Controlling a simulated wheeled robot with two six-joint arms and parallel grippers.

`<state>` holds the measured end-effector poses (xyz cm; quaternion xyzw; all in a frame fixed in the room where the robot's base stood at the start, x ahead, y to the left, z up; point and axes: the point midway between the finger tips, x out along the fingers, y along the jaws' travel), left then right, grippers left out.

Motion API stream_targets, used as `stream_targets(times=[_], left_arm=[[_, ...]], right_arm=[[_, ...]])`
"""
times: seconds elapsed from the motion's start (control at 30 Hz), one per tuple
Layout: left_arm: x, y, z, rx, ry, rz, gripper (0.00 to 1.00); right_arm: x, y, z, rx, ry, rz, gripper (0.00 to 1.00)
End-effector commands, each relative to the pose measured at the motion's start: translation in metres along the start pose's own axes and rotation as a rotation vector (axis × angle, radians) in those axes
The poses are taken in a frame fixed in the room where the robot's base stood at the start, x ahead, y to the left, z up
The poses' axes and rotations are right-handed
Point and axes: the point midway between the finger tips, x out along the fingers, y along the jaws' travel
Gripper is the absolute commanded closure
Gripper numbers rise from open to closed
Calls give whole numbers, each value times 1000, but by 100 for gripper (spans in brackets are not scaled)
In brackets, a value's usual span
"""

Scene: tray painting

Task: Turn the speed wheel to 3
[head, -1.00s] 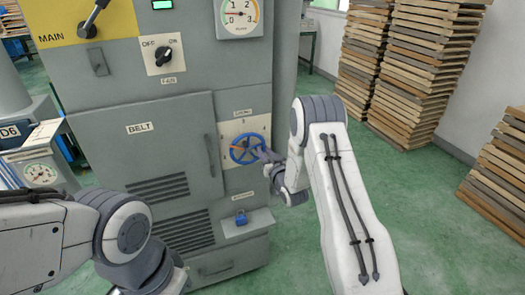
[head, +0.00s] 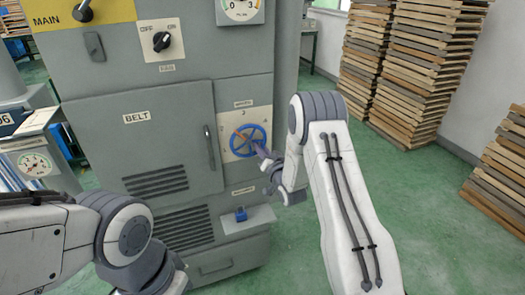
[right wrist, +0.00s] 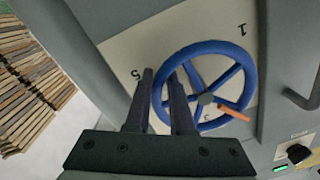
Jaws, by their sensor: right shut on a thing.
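The blue speed wheel (head: 262,133) is on a pale numbered plate (head: 229,153) on the front of the grey machine. Its orange pointer (head: 238,134) points to the upper left in the head view, and the small numbers there are hard to read. My right gripper (head: 261,149) is at the wheel's lower right rim. In the right wrist view, the fingers of my right gripper (right wrist: 160,78) are on either side of the wheel's rim (right wrist: 185,55), shut on it. The orange pointer (right wrist: 234,112) lies clear of the fingers. My left gripper is out of view.
A vertical door handle (head: 209,147) is left of the wheel. A shelf (head: 248,221) with a blue item (head: 240,214) juts out below. Stacked wooden frames (head: 410,75) stand at the right, with open green floor between.

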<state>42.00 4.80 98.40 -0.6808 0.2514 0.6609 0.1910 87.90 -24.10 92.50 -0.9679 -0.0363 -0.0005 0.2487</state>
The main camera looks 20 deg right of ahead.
Motion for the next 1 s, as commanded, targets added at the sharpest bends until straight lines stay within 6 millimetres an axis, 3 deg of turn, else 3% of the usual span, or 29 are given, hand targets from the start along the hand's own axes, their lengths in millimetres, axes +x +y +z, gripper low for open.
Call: stream_targets(times=[0.03,0.4,0.7,1.0], left_arm=[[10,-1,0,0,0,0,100],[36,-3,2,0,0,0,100],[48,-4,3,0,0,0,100],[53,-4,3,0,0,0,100]], right_arm=[[-1,3,10,44,-7,5,100],[-1,-5,27,377,3,6,100],[-2,-12,35,562,8,8,100],[-2,-16,37,640,10,8,100]])
